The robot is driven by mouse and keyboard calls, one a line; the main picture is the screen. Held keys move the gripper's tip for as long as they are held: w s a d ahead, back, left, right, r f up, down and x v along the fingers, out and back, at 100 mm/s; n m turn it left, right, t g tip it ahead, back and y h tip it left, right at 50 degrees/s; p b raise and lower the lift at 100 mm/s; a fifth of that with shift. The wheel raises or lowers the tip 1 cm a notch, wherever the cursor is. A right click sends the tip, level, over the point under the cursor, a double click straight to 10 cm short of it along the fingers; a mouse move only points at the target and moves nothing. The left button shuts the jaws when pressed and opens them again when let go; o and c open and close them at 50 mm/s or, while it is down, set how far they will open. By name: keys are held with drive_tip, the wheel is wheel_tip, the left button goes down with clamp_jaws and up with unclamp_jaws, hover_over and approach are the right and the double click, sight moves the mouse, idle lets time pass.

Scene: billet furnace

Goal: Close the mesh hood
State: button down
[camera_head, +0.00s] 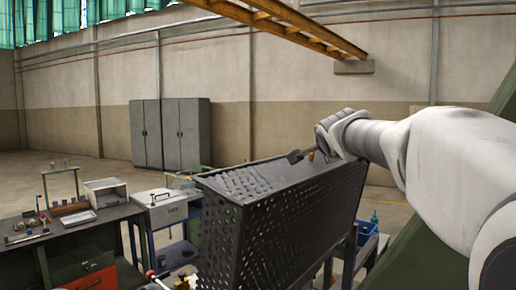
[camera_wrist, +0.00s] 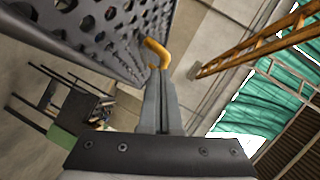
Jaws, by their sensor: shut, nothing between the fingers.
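The mesh hood (camera_head: 290,225) is a dark box of perforated metal in the middle of the head view. Its sloped front faces me and its holed top shows at the left. In the wrist view its perforated sheet (camera_wrist: 95,35) fills the upper left. My gripper (camera_head: 293,157) is shut and empty at the hood's upper back edge. In the wrist view my gripper's fingers (camera_wrist: 160,88) point toward an orange hooked handle (camera_wrist: 157,52) beside the sheet. I cannot tell whether they touch it. A small orange bit of it (camera_head: 311,156) shows in the head view.
A workbench (camera_head: 75,240) with small tools and a red drawer stands at the left. A light grey box (camera_head: 162,208) on a blue stand is beside the hood. Grey cabinets (camera_head: 170,133) stand at the back wall. A blue bin (camera_head: 366,230) sits right of the hood.

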drive_tip(key=shift+w+a+f, duration=0.3)
drive_tip(key=shift+w, duration=0.25)
drive_tip(key=shift+w+a, duration=0.1)
drive_tip(key=shift+w, duration=0.05)
